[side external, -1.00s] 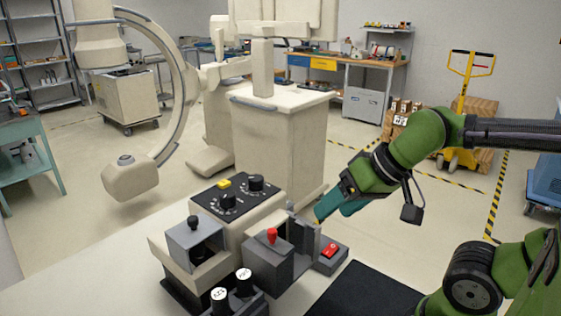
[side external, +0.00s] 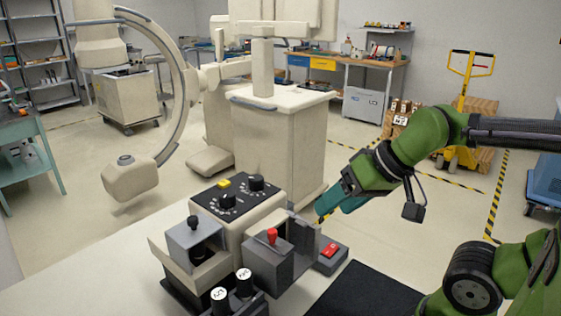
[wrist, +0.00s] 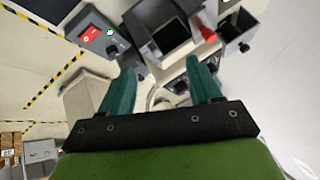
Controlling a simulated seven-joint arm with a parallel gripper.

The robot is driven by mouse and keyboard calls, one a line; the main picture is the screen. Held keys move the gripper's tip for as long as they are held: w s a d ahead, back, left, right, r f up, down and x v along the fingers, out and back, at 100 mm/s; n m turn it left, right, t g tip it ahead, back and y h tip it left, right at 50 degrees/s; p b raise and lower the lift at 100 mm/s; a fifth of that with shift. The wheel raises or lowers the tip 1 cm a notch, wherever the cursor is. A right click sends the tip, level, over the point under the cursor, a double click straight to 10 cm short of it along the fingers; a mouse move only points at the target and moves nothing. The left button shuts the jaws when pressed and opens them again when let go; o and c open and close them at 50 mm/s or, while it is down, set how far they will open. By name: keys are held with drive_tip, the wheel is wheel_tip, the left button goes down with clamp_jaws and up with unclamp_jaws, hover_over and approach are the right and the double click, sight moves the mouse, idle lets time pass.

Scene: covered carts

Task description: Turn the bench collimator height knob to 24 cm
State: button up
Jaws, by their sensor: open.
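The cream control box (side external: 273,209) stands on the bench, with a black sloped panel (side external: 212,203) on top. The panel carries two black knobs, a nearer one (side external: 228,201) and a farther one (side external: 256,183), each beside pale scale marks, and a yellow button (side external: 223,184). The labels are too small to read, so I cannot tell which knob sets collimator height or its value. My gripper (side external: 321,213) has teal fingers and is right of the box, apart from both knobs. In the wrist view my gripper (wrist: 162,68) is open with nothing clearly held between its fingers.
A red lever on a grey box (side external: 268,260), a red rocker switch (side external: 330,249) and a grey box with a black knob (side external: 195,241) crowd the near side. Two white-topped knobs (side external: 243,275) stand in front. A tall cream cart (side external: 270,140) stands behind.

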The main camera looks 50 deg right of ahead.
wheel_tip(320, 180, up, 14)
drive_tip(key=f+n+g+h, duration=0.1)
drive_tip(key=n+g+h, duration=0.1)
drive_tip(key=n+g, duration=0.5)
hover_over(228, 194)
wheel_tip(228, 194, down, 15)
drive_tip(key=shift+w+f, duration=0.1)
drive_tip(key=shift+f, duration=0.05)
